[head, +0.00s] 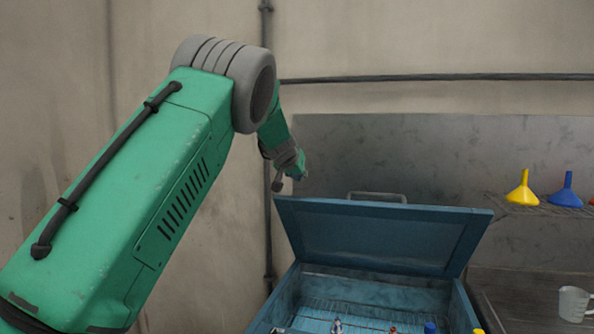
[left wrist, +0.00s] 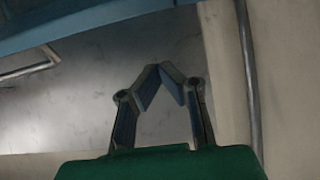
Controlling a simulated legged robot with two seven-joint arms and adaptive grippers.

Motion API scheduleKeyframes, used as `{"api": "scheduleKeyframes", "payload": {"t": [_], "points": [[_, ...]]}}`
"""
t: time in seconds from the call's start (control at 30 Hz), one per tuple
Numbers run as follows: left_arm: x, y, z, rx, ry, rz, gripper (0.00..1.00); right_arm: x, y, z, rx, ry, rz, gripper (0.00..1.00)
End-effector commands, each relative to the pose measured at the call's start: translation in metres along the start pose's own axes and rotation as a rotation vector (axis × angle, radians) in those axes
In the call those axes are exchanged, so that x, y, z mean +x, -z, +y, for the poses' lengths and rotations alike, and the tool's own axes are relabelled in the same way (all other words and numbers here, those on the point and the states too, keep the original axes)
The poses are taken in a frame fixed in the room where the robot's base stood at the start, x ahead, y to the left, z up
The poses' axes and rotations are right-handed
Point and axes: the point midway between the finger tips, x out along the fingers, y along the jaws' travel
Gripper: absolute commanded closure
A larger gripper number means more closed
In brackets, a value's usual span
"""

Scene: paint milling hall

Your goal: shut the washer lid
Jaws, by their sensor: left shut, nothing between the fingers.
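The blue washer (head: 453,308) stands low in the middle of the head view. Its lid (head: 385,238) is raised and leans back, with a grey handle (head: 377,197) along its upper edge. In the left wrist view a blue edge that looks like the lid (left wrist: 90,20) crosses the top left, and the handle shows at the left (left wrist: 30,68). My left gripper (head: 283,185) is near the lid's upper left corner; I cannot tell if it touches. In the left wrist view its fingertips (left wrist: 165,68) meet, with nothing between them. My right gripper is out of view.
A yellow funnel (head: 522,190) and a blue funnel (head: 566,192) stand on a wire shelf at the right. A clear jug (head: 574,304) stands on the grey counter (head: 510,288) below. Several small items lie inside the washer. A pipe (head: 430,78) runs along the back wall.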

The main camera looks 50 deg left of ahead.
Motion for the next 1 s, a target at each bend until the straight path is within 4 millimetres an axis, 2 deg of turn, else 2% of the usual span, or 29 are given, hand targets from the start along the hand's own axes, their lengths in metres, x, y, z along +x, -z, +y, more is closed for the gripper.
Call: {"api": "scheduleKeyframes", "payload": {"t": [0.1,0.27,0.63,1.0], "points": [[0.019,0.001,0.000,0.003,0.002,0.000,1.00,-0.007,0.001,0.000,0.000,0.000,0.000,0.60],[0.039,0.001,0.001,0.004,0.003,0.001,1.00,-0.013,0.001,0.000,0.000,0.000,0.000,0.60],[0.027,-0.034,0.001,-0.001,0.001,0.003,1.00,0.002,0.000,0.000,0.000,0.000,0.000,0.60],[0.026,-0.037,0.000,0.000,0.000,0.001,1.00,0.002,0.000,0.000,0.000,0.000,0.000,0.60]]}}
